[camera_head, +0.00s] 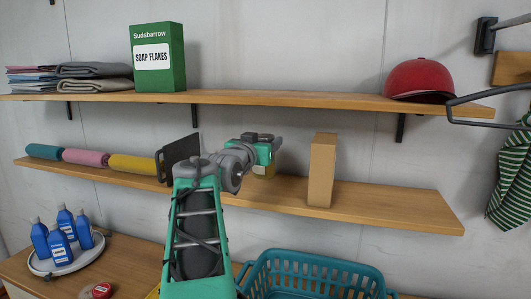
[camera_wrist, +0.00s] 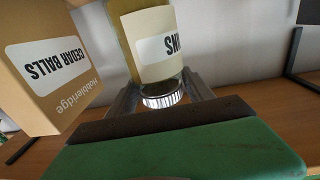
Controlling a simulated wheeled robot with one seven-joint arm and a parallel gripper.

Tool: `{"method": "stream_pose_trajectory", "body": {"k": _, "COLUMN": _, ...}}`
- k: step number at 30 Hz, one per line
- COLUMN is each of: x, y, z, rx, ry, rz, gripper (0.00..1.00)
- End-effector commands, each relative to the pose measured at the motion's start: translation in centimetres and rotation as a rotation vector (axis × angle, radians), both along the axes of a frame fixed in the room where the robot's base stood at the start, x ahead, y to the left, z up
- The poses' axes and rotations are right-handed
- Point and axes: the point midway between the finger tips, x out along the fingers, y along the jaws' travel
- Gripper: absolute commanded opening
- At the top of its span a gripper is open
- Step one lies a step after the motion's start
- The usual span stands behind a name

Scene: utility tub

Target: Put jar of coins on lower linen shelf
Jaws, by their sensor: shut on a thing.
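The jar of coins (camera_wrist: 158,52) has a cream label ending in "INS" and a ridged metal lid. It shows upside down in the wrist view, between the fingers of my gripper (camera_wrist: 163,92), which is shut on it. In the head view, my gripper (camera_head: 266,158) is over the lower linen shelf (camera_head: 400,205), and a small yellowish part of the jar (camera_head: 263,171) shows below it. The rest of the jar is hidden behind my gripper. I cannot tell whether its base touches the shelf.
A tan cedar balls box (camera_head: 322,170) stands just right of my gripper, also close in the wrist view (camera_wrist: 45,75). Rolled towels (camera_head: 85,157) and a dark upright plate (camera_head: 179,155) are left. The upper shelf (camera_head: 290,99) runs above. Shelf right of the box is clear.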

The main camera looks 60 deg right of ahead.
Motion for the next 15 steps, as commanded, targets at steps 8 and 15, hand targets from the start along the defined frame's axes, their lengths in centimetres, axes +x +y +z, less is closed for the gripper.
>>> {"method": "stream_pose_trajectory", "body": {"k": 8, "x": -0.2, "y": -1.2, "z": -3.3, "rx": -0.005, "ry": -0.002, "rz": 0.001, "gripper": 0.00}}
{"method": "stream_pose_trajectory", "body": {"k": 15, "x": -0.2, "y": -1.2, "z": -4.2, "rx": -0.008, "ry": -0.005, "rz": 0.001, "gripper": 0.00}}
